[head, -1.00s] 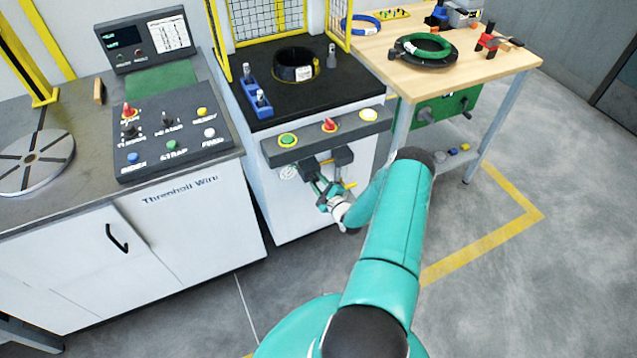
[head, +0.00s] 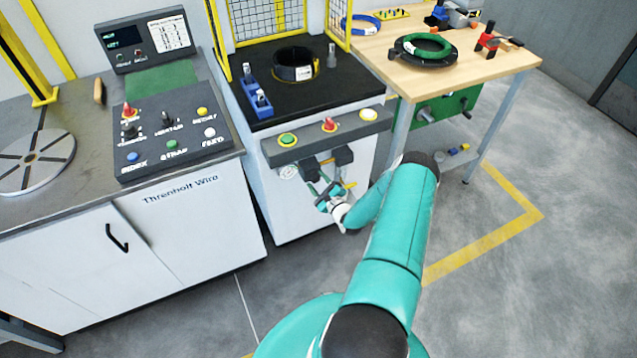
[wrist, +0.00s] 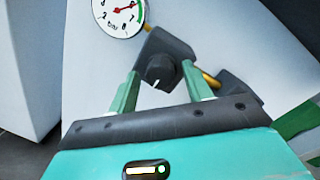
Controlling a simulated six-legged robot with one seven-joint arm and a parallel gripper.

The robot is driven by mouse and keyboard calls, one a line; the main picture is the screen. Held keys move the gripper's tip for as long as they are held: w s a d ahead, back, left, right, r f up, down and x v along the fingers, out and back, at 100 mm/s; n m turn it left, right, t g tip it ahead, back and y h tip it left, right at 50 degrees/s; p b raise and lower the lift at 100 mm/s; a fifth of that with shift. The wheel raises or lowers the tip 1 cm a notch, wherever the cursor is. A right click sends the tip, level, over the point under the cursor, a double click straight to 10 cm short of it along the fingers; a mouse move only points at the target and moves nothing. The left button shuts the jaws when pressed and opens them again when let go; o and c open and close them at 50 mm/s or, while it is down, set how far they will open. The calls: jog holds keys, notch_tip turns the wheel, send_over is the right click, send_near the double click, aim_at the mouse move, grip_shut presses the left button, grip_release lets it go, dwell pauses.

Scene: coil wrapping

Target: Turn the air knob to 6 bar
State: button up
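The dark air knob (wrist: 160,70), with a white mark on its face, sits on a dark block low on the front of the white machine. My gripper (wrist: 160,80) has its two green fingers apart, one on each side of the knob. Small gaps appear to show between fingers and knob. A round white gauge (wrist: 118,14) marked in bar is at upper left, partly cut off; its red needle points right, and the exact value is hard to read. In the head view my gripper (head: 321,189) is at the machine's front, below the gauge (head: 289,172), and the knob is not clear there.
A button bar (head: 328,137) with green, red and white controls juts out above my gripper. A brass-coloured pipe (wrist: 209,79) runs beside the knob block.

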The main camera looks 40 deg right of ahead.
jog(key=shift+s, duration=0.1)
jog(key=shift+s+f, duration=0.1)
jog(key=shift+s, duration=0.15)
jog(key=s+a, duration=0.2)
jog(key=s, duration=1.1)
jog(key=shift+a, duration=0.15)
